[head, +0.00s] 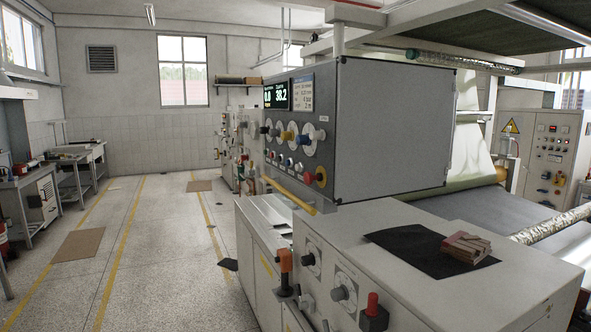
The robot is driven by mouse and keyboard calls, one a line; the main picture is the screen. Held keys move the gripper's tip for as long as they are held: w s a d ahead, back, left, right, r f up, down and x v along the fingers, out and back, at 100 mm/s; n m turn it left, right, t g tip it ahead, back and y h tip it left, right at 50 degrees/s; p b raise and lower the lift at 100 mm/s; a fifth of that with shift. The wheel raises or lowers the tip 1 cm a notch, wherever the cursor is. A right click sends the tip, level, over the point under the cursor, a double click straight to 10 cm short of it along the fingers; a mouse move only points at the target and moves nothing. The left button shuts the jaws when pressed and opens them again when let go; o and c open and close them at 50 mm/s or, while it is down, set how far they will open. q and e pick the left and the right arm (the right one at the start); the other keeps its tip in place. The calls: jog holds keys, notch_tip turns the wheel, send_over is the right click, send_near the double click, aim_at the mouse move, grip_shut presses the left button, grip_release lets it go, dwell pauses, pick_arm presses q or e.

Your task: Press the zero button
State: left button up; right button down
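A grey control box (395,130) stands on the machine in the middle of the head view. Its left-facing panel is seen at a steep angle. It carries a dark display (277,96) with green and white digits and a bluish screen (303,92). The labels are too small to read, so I cannot tell which button is the zero button. Neither of my grippers is in view.
A yellow rail (290,194) runs below the panel. An orange-topped lever (285,262) and a red-topped lever (373,306) stick up in front. A pinkish block (466,247) lies on a black sheet (415,252). The floor aisle (160,250) at left is mostly clear.

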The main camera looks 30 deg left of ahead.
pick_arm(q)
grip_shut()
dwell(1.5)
